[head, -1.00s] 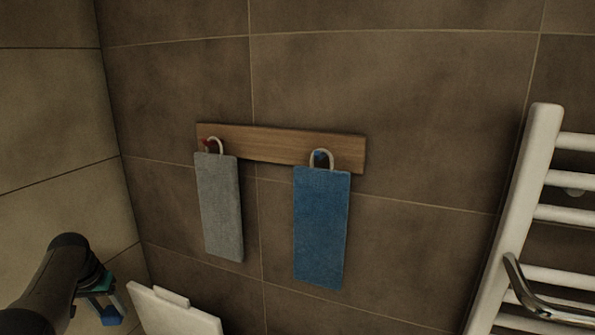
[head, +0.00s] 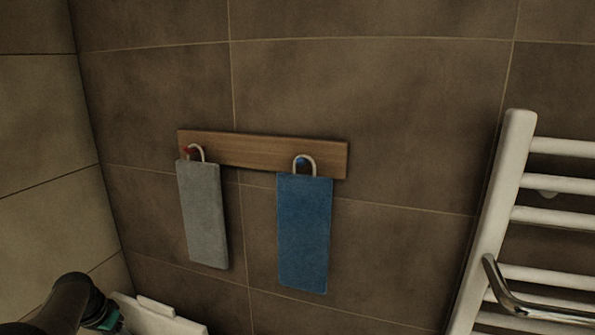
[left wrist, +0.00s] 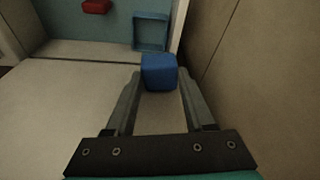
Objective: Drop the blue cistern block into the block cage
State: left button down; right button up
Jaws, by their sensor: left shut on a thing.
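In the left wrist view the blue cistern block (left wrist: 158,72) sits between the fingertips of my left gripper (left wrist: 159,85), which is shut on it. A small blue-grey open frame (left wrist: 135,32), possibly the block cage, stands beyond the block against a teal surface. The block is apart from this frame in the picture; the depth between them is hard to tell. In the head view my left arm comes in at the lower left, with only a teal part of the gripper (head: 112,322) showing. My right gripper is not in view.
A red piece (left wrist: 97,6) is at the top of the left wrist view. In the head view a grey towel (head: 203,215) and a blue towel (head: 304,235) hang from a wooden rail (head: 262,153). A white towel radiator (head: 503,215) is at right, a white fixture (head: 160,318) below.

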pick_arm(q)
jog(key=shift+f+b, duration=1.5)
jog(key=shift+f, duration=0.35)
jog(key=shift+c, duration=0.9)
grip_release()
jog(key=shift+r, duration=0.1)
jog(key=p+v, duration=1.5)
jog(key=p, duration=0.2)
